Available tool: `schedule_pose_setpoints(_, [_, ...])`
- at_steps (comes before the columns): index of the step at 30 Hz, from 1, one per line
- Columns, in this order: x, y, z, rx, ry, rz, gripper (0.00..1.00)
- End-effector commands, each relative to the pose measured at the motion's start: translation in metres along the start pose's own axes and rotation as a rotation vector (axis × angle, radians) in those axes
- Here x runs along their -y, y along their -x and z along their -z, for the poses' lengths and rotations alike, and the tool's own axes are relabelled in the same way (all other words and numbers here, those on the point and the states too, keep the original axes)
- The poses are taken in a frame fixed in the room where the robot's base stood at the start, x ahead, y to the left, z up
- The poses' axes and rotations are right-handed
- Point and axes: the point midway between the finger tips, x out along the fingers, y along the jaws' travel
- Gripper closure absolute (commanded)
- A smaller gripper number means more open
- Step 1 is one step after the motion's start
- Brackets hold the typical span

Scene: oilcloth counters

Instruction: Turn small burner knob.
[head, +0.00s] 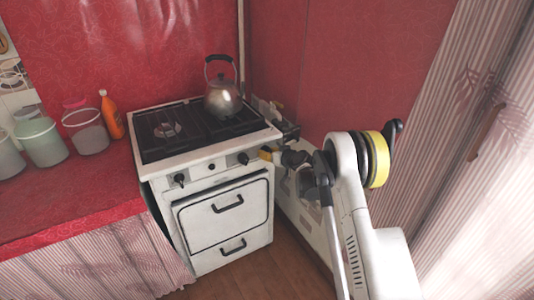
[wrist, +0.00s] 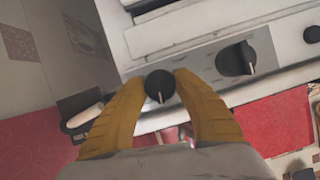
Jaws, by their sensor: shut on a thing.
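The stove (head: 205,165) is white, with a black top and a front panel of knobs. In the wrist view, the small black burner knob (wrist: 158,87) sits near the end of the panel, its pale pointer mark towards the bottom of the picture. My gripper (wrist: 160,82) has its two yellow fingers around this knob, one on each side, shut on it. In the head view, my gripper (head: 265,154) is at the right end of the panel and hides the small knob. A larger black knob (wrist: 236,60) is beside it.
Another knob (head: 179,180) is at the panel's left end. A kettle (head: 223,98) stands on the stove top. Jars (head: 86,130) and an orange bottle (head: 111,116) stand on the red counter (head: 70,190) at left. The stove's drawers are closed.

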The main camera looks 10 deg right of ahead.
Motion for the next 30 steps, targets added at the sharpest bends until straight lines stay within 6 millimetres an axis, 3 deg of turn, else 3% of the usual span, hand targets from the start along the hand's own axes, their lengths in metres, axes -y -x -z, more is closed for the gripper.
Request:
schedule_pose_setpoints(18, [-0.0002, -0.0005, 0.0006, -0.002, -0.448, 0.186, 0.95])
schedule_pose_setpoints(30, [0.0003, -0.0004, 0.0005, -0.001, -0.578, 0.24, 0.95])
